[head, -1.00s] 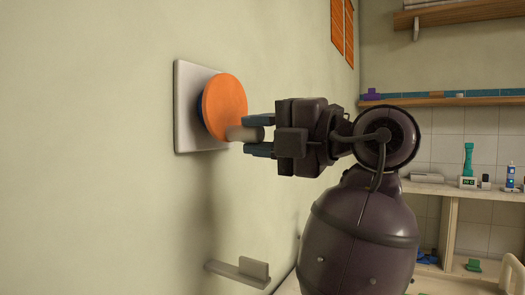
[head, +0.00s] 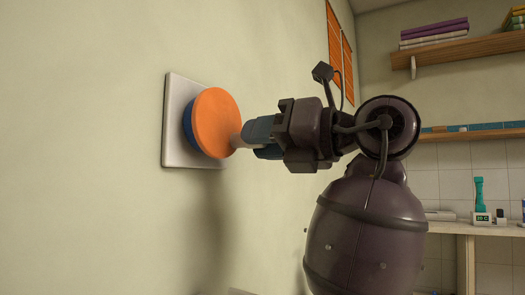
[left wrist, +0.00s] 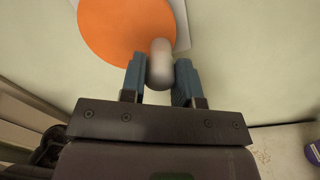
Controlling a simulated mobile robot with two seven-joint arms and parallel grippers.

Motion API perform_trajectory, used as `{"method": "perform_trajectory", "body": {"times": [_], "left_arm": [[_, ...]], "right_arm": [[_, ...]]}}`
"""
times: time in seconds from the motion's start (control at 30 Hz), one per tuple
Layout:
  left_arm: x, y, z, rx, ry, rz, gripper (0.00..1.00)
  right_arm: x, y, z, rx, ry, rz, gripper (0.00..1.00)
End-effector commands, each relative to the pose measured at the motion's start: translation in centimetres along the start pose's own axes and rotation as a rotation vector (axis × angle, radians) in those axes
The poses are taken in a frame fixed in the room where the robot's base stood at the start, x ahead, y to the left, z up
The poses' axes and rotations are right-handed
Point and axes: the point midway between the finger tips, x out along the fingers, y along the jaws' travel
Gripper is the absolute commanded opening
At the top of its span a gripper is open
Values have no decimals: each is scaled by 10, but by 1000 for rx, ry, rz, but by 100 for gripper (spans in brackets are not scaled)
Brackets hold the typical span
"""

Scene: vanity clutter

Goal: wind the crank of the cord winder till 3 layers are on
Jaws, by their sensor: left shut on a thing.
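The cord winder is on the wall: an orange disc (head: 214,122) in front of a pale square back plate (head: 174,150), with a blue band (head: 188,126) behind the disc's edge. A light grey crank knob (head: 236,142) sticks out from the lower right of the disc. My left gripper (head: 258,138) is shut on this knob. In the left wrist view the knob (left wrist: 161,62) sits between the blue fingers, with the orange disc (left wrist: 122,30) beyond. How many layers of cord are on cannot be told. My right gripper is out of view.
A wooden shelf with folded towels (head: 433,33) is at the upper right. Below it, a counter (head: 470,228) holds a teal item (head: 479,193) on a small display stand and other small items. Orange slatted panels (head: 341,52) hang on the wall. The wall around the winder is bare.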

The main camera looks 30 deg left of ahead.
Motion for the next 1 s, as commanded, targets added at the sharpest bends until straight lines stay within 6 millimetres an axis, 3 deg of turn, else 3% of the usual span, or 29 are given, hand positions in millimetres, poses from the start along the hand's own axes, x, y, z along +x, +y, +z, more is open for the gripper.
{"method": "perform_trajectory", "body": {"times": [0.4,0.97,1.0], "left_arm": [[0,-1,8,-192,6,0,6],[0,0,9,-220,7,0,6],[0,0,9,-220,7,0,34]], "right_arm": [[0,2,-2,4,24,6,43],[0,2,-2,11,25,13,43],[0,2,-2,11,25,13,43]]}}
